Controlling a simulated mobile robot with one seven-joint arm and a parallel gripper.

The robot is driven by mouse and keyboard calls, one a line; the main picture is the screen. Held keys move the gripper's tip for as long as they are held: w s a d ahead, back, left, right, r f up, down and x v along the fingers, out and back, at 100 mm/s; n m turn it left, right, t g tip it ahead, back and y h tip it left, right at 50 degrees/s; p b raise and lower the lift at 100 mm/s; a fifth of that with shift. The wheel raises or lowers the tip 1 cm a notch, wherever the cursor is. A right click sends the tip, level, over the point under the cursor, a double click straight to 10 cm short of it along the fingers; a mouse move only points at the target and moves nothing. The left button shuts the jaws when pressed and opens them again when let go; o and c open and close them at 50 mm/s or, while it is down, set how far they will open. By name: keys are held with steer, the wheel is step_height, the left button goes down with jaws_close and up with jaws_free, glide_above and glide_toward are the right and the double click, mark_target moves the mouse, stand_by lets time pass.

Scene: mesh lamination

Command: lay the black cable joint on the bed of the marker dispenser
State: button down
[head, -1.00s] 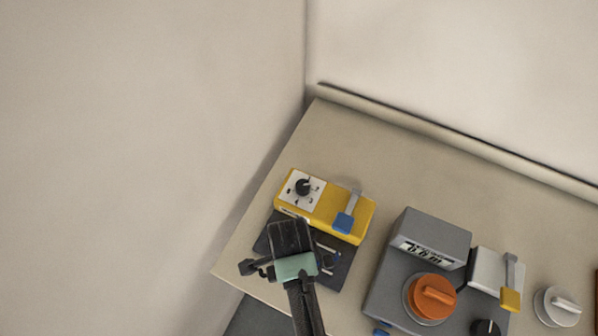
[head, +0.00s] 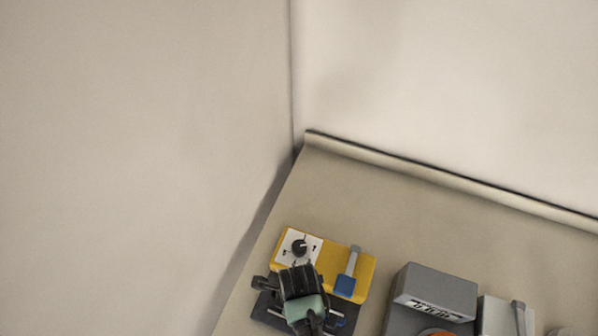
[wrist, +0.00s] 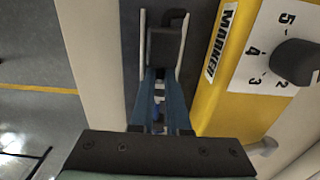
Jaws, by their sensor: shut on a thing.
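The marker dispenser (head: 331,267) is a yellow box with a dark dial, and a dark flat bed (head: 265,312) lies along its front. My gripper (wrist: 163,75) is over the bed, shut on the black cable joint (wrist: 163,48). The joint appears between two pale upright strips, with a dark bent piece at its far end. I cannot tell whether it touches the bed. In the head view, my gripper (head: 302,287) hides the joint and part of the bed.
To the right stand a grey device with a display (head: 435,291) and a pale box (head: 494,313) with a lever. The table behind them is clear up to the wall.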

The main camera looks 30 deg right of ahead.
steer(key=shift+f, duration=1.3)
steer(key=shift+f, duration=0.15)
steer(key=c, duration=0.9)
jaws_free()
step_height(320, 180, up, 12)
